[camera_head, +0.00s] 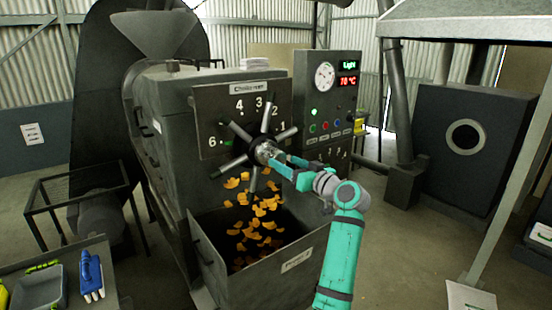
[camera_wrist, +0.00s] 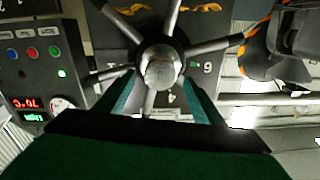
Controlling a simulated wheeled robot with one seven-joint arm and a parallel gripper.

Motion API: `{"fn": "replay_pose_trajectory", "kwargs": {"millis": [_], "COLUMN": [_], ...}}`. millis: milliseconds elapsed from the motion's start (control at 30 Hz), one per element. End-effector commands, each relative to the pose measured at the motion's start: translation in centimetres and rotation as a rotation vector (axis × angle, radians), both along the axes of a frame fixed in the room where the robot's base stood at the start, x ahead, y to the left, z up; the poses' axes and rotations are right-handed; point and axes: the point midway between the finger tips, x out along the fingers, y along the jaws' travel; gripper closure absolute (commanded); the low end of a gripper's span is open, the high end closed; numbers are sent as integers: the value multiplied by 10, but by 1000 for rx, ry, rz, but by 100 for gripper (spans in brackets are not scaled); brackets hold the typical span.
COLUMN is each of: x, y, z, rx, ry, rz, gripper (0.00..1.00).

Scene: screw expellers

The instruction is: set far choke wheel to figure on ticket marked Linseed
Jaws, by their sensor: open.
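The choke wheel (camera_head: 262,150) has a round hub and several grey spokes, in front of a dark dial plate (camera_head: 212,105). Figures 1, 2, 3, 4 and 6 show on the plate; spokes and hub cover part of it. A small green mark shows beside the 6. My gripper (camera_head: 277,156) is at the hub from the right, its fingers open. In the wrist view the wheel's hub (camera_wrist: 160,66) lies between and just beyond the open fingers of my gripper (camera_wrist: 158,86). Contact cannot be told. No ticket marked Linseed can be read.
A control panel (camera_head: 327,75) with gauge, buttons and a red 70 °C display stands right of the dial. Orange flakes (camera_head: 250,215) fall into a bin (camera_head: 213,262) below the wheel. A paper sheet (camera_head: 32,133) hangs on the left wall, its writing too small to read.

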Motion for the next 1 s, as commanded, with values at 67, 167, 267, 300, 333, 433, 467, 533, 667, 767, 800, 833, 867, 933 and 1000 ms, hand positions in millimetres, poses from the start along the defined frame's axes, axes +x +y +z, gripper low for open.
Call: {"fn": "replay_pose_trajectory", "kwargs": {"millis": [67, 167, 267, 300, 333, 433, 467, 533, 667, 767, 800, 833, 867, 933, 1000], "x": [12, 25, 36, 40, 42, 47, 48, 49, 50, 50, 50, 50, 50, 50, 50], "y": [10, 20, 27, 29, 31, 35, 35, 38, 39, 39, 39, 39, 39, 39, 39], "z": [1, 1, 0, 0, 1, 0, 0, 0, 0, 0, 0, 0, 0, 0, 0], "rx": [2, 0, 0, 1, 0, -1, -1, -1, 0, 0, 0, 0, 0, 0, 0], "ry": [1, 0, 1, 1, 0, 1, 1, 0, 1, 1, 1, 0, 0, 0, 0], "rz": [1, 1, 1, 0, 0, 0, 0, 0, 1, 1, 1, 1, 1, 1, 1], "gripper": [38, 38, 38, 38, 38, 38, 38, 38, 38, 38, 43, 50, 57, 74, 91]}}
